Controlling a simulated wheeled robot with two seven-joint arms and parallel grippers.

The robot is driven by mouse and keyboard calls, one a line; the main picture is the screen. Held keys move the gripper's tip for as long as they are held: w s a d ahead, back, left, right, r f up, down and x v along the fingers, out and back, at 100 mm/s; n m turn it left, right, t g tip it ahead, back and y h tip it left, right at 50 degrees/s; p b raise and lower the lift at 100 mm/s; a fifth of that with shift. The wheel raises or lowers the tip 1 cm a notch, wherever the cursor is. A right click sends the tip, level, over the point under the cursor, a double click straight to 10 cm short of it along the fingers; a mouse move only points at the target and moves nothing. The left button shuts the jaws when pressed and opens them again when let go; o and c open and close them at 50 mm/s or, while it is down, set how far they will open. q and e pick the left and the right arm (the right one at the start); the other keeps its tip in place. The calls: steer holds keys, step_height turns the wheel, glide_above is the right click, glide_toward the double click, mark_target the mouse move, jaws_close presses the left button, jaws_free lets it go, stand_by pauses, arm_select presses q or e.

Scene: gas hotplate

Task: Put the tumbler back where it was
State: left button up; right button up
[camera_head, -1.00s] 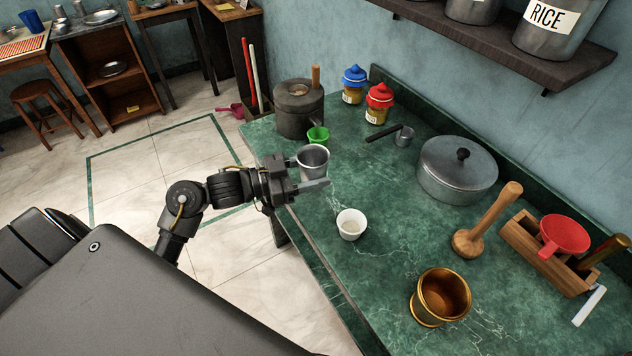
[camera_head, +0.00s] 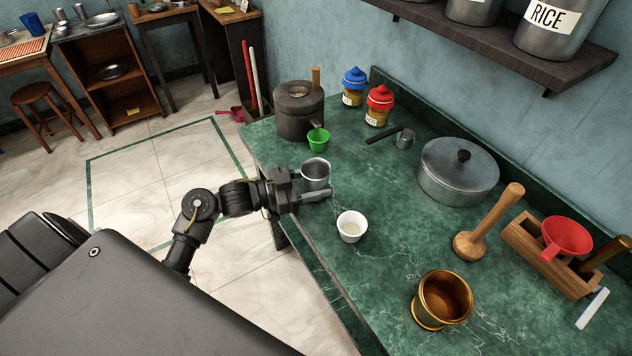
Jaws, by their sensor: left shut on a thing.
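The tumbler (camera_head: 316,172) is a grey metal cup near the left edge of the green counter. My left gripper (camera_head: 318,190) is shut on it from the left, with one finger showing along its near side. The tumbler looks upright. I cannot tell whether its base touches the counter, as the gripper hides it. My right gripper is not in view.
A green cup (camera_head: 318,141) stands just behind the tumbler, and a white cup (camera_head: 351,227) stands in front to the right. A brass mortar (camera_head: 441,300), a lidded pot (camera_head: 458,172) and a wooden pestle (camera_head: 487,225) stand further right. The counter's middle is clear.

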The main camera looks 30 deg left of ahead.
arm_select(q)
steer(key=shift+f, duration=0.2)
steer(key=o, duration=1)
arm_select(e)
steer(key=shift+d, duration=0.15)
arm_select(q)
steer(key=shift+r, duration=0.1)
steer(key=shift+r, duration=0.15)
steer(key=shift+s+a, duration=0.2)
steer(key=shift+a, duration=0.05)
steer(key=p+v, duration=0.3)
steer(key=v, duration=0.8)
steer(key=shift+s+a, duration=0.1)
steer(key=shift+s, duration=0.05)
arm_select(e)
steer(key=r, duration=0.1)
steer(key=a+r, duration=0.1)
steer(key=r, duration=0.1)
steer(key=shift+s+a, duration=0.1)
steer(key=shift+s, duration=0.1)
